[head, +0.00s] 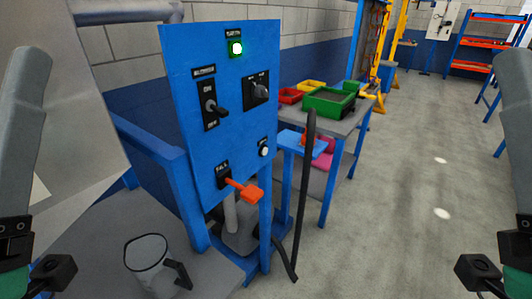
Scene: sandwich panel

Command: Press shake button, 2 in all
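A blue upright panel (222,100) stands left of centre. Near its top is a green square button with a bright lit centre (236,48). A small white round button (264,151) sits at its lower right under a small label. I cannot read either button's label well enough to tell which is the shake button. The panel also holds a black lever switch (211,105), a rotary knob (260,89) and an orange handle (243,189). My two arms show at the left and right edges, apart from the panel. No gripper fingertips show.
A grey metal jug (150,265) with a dark handle stands on a grey surface (88,235) at lower left. A table with green (328,102), red and yellow bins stands behind. Floor is clear at right.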

